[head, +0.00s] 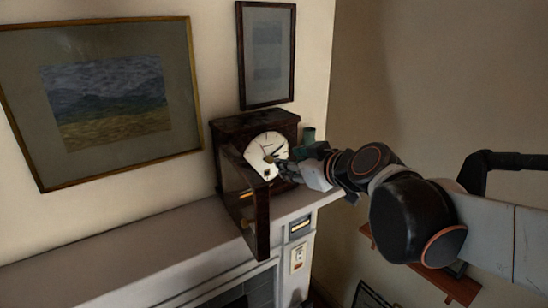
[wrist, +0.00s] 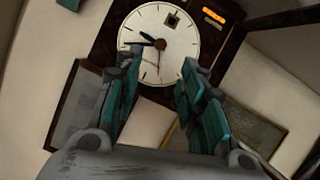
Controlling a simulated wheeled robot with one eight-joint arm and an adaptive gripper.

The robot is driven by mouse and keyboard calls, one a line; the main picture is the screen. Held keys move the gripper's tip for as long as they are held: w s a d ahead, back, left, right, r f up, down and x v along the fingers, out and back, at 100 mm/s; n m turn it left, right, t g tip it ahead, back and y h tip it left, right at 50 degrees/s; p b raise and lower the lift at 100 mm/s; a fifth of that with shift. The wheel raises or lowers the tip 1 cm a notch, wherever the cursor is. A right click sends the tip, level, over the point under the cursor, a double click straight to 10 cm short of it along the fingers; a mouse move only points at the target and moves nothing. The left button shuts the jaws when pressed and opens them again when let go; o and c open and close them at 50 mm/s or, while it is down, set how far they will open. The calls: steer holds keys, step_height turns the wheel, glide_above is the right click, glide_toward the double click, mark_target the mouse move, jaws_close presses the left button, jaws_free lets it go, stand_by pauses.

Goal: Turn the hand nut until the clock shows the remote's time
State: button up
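The clock (head: 226,130) is a dark wooden case on the mantel, its front door (head: 262,218) swung open. Its white dial (head: 266,152) is bare and also fills the top of the wrist view (wrist: 180,45). Dark hands (wrist: 149,39) point left from the centre, and a thin red hand points down. The hand nut (wrist: 161,44) seems to be the small dark spot at the dial's centre. My gripper (wrist: 160,58) is open, its teal fingers apart in front of the lower dial with nothing between them.
The mantel shelf (head: 120,245) is clear to the left. A teal item (head: 308,134) stands beside the clock. A large framed picture (head: 105,95) and a smaller one (head: 267,55) hang on the wall. A reddish shelf (head: 420,276) is at lower right. An amber display (wrist: 214,15) shows in the wrist view.

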mark_target(271, 160)
steer(key=x, duration=1)
jaws_close()
